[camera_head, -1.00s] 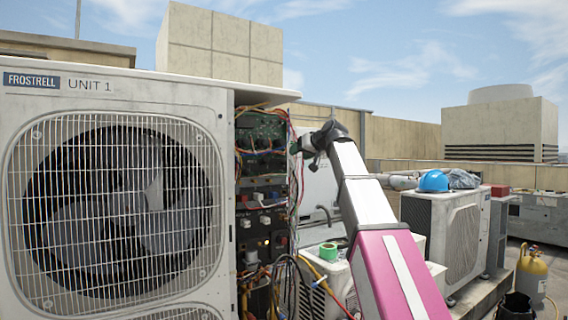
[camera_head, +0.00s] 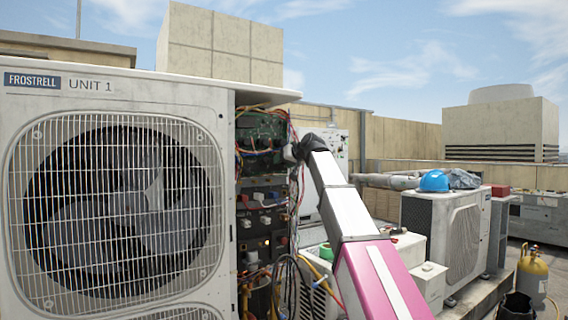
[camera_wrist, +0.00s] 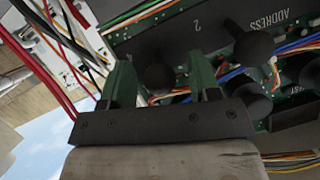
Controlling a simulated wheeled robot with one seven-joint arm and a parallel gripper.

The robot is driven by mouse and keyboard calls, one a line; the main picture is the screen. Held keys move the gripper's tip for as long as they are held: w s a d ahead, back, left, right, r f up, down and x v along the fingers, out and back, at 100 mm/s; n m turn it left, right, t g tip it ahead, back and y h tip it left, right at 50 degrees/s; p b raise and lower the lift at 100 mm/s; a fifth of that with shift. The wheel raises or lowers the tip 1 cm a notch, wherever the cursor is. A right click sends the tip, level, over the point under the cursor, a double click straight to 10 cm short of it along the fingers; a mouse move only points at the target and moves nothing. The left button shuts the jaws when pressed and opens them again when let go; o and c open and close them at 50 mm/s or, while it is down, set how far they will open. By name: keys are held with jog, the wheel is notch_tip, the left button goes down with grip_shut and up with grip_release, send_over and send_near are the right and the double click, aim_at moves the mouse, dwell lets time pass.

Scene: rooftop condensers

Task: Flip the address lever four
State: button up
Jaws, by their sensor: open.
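The green control board (camera_head: 262,130) sits in the open side of the condenser marked UNIT 1. In the wrist view, a dark panel (camera_wrist: 185,33) on it carries the word ADDRESS and a 2. Several round black knob ends (camera_wrist: 254,47) stand out from it, which look like levers. No 4 is readable, so I cannot tell which is lever four. My gripper (camera_wrist: 160,78) is open at the board, its green fingertips on either side of one black knob. Whether they touch it is unclear. In the head view, my gripper (camera_head: 290,153) is small at the board's right edge.
Loose coloured wires (camera_wrist: 62,45) hang left of the fingers, and more run behind the knobs. The condenser (camera_head: 110,200) fills the left.

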jog(key=c, duration=0.9)
jog(key=shift+w+a+r+g+h, duration=0.1)
jog(key=shift+w+r+g+h, duration=0.1)
jog(key=shift+r+g+h, duration=0.3)
jog(key=shift+g+h, duration=0.2)
jog(key=shift+g, duration=0.1)
jog(key=o, duration=0.9)
jog(key=shift+s, duration=0.1)
jog(key=v, duration=1)
jog(key=shift+s+d+r, duration=0.2)
jog(key=shift+d, duration=0.05)
